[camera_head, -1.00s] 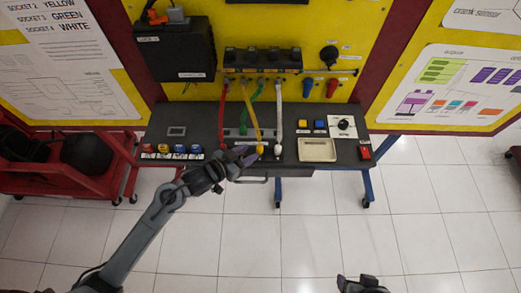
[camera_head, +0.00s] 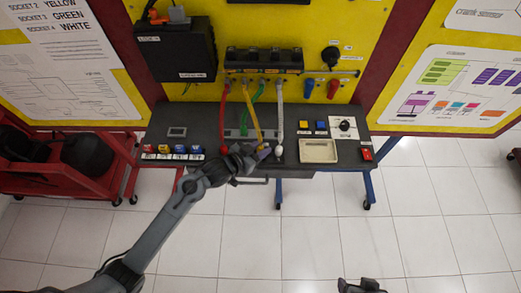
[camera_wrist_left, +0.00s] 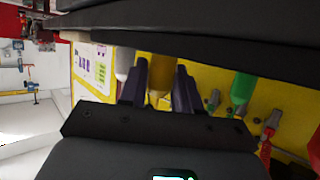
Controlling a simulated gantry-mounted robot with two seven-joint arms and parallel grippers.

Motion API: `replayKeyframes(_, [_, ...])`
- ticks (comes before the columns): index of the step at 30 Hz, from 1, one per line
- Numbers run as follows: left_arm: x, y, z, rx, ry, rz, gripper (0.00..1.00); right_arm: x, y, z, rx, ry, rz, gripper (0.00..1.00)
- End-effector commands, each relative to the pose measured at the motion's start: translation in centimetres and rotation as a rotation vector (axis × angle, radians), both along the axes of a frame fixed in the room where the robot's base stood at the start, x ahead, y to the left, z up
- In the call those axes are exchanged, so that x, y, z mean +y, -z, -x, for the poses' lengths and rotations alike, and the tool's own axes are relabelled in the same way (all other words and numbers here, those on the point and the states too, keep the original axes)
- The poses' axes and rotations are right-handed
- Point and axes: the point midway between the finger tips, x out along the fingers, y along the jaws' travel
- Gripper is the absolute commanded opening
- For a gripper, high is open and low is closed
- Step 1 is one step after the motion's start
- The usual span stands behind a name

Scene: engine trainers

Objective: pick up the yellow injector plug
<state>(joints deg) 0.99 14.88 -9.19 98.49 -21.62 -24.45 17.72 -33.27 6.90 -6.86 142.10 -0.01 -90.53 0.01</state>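The yellow injector plug (camera_wrist_left: 160,78) shows in the left wrist view between the two dark purple fingers of my left gripper (camera_wrist_left: 161,92). The fingers stand apart on either side of it, and I cannot tell whether they touch it. In the head view, the yellow cable (camera_head: 254,115) runs down to the bench's front edge, where my left gripper (camera_head: 262,151) covers the plug. My right gripper (camera_head: 362,286) shows only partly at the bottom edge of the head view, and its fingers cannot be made out.
The white plug (camera_head: 279,150) stands just right of my left gripper, with the green cable (camera_head: 258,92) and red cable (camera_head: 222,108) to the left. A cream tray (camera_head: 319,161) and several buttons sit on the dark bench (camera_head: 200,114). The floor in front is clear.

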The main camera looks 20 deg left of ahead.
Motion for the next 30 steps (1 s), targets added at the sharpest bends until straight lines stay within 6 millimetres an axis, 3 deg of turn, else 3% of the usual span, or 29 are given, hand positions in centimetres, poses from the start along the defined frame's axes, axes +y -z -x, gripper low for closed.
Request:
replayKeyframes(1, [0.0, 0.0, 0.0, 0.0, 0.0, 0.0, 0.24, 0.0, 0.0, 0.0, 0.0, 0.001, -0.001, 0.7])
replayKeyframes(6, [0.0, 0.0, 0.0, 0.0, 0.0, 0.0, 0.0, 0.1, 0.0, 0.0, 0.001, 0.003, -0.005, 0.7])
replayKeyframes(20, [0.0, -0.8, 0.0, 0.0, -0.001, 0.0, 0.0, 0.1, -0.1, 0.0, 0.001, 0.002, -0.004, 0.7])
replayKeyframes(28, [-0.1, -4.6, 0.0, -0.003, 0.001, 0.0, 0.0, -0.1, -0.7, 0.0, 0.0, -0.003, 0.004, 0.7])
replayKeyframes(30, [-1.8, -5.1, 0.6, -0.001, 0.003, 0.003, 0.0, -0.2, -0.6, 0.0, 0.0, -0.004, 0.007, 0.7])
